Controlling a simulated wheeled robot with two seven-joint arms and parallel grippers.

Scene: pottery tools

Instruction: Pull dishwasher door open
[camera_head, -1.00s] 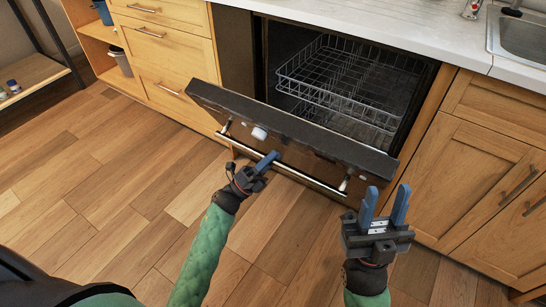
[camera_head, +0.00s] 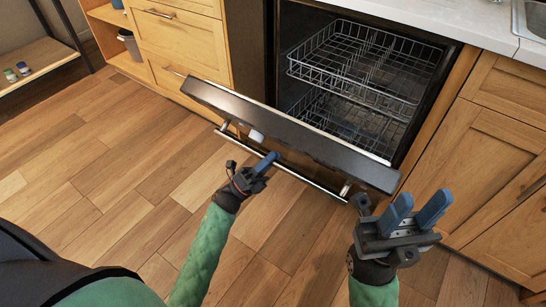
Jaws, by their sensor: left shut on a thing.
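The dishwasher door (camera_head: 290,124) is tilted outward, partly open, with its dark top edge facing up. Its metal bar handle (camera_head: 310,182) runs along the front face. The dishwasher's interior (camera_head: 330,25) is dark and holds wire racks (camera_head: 360,62).
Wooden drawers (camera_head: 185,40) stand left of the dishwasher and wooden cabinets (camera_head: 490,150) stand right. A white countertop (camera_head: 470,25) with a sink is above. A shelf (camera_head: 35,62) is at far left. The wooden floor (camera_head: 110,165) in front is clear.

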